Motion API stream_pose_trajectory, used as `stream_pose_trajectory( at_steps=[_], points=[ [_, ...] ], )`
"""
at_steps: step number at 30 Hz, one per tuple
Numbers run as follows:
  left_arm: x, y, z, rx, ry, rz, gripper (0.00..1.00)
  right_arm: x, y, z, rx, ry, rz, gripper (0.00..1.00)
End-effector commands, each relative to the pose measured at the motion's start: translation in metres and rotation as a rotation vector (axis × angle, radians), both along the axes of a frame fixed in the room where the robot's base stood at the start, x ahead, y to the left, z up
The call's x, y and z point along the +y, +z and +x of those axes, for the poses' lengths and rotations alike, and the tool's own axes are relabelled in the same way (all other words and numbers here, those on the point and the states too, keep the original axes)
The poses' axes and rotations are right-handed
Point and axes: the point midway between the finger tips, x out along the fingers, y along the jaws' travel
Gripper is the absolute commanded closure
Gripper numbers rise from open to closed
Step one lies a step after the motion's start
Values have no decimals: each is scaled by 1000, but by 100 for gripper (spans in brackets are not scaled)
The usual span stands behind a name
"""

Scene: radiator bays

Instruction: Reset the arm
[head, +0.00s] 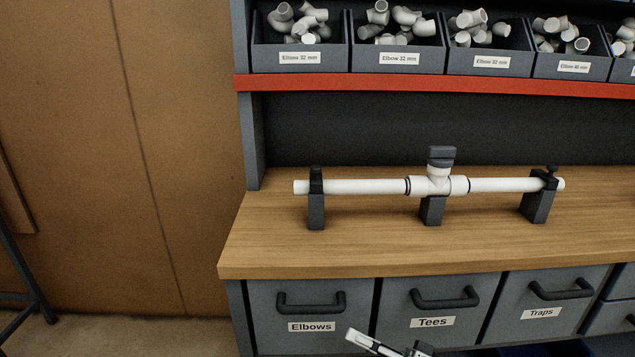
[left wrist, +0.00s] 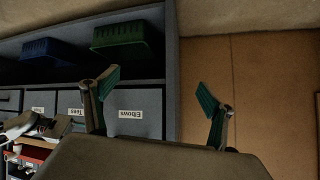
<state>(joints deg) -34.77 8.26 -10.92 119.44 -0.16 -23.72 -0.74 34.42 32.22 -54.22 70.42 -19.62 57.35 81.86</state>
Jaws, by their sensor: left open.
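My left gripper (left wrist: 158,88) shows in the left wrist view with its two teal-padded fingers spread wide. Nothing is between them. The left wrist view is upside down, and the gripper is in front of the drawer fronts and the brown wall. It does not show in the head view. Part of my right gripper (head: 385,347) shows at the bottom edge of the head view, in front of the Tees drawer (head: 430,305). Its jaws are mostly cut off, so I cannot tell their state.
A white pipe (head: 365,187) with a tee lies on dark supports on the wooden worktop (head: 275,240). Fitting bins (head: 300,57) line the shelf above. The Elbows drawer (head: 310,300) is shut. A blue crate (left wrist: 52,52) and a green crate (left wrist: 125,36) stand on the lower shelf.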

Motion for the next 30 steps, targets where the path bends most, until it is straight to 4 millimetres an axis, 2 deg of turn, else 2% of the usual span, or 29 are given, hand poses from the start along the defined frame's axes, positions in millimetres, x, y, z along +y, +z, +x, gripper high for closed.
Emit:
stream_pose_trajectory(
  at_steps=[1,3,6,12,17,21,30],
  points=[
    [0,9,4,-10,1,-2,16,13,2,-11,-32,-47,-8,68],
    [-1,13,5,-13,2,-7,16,25,-3,-22,-81,-128,-44,68],
    [-3,18,4,-15,2,-13,16,34,-10,-37,-136,-244,-113,68],
    [-8,27,3,-15,2,-32,16,34,-29,-70,-196,-456,-318,68],
    [-11,32,-1,-6,3,-42,16,14,-51,-103,-200,-582,-544,68],
    [-11,37,-5,4,7,-48,16,-15,-73,-142,-180,-640,-780,68],
    [-12,44,-8,10,12,-61,16,-83,-114,-234,-111,-587,-1226,68]
  ],
)
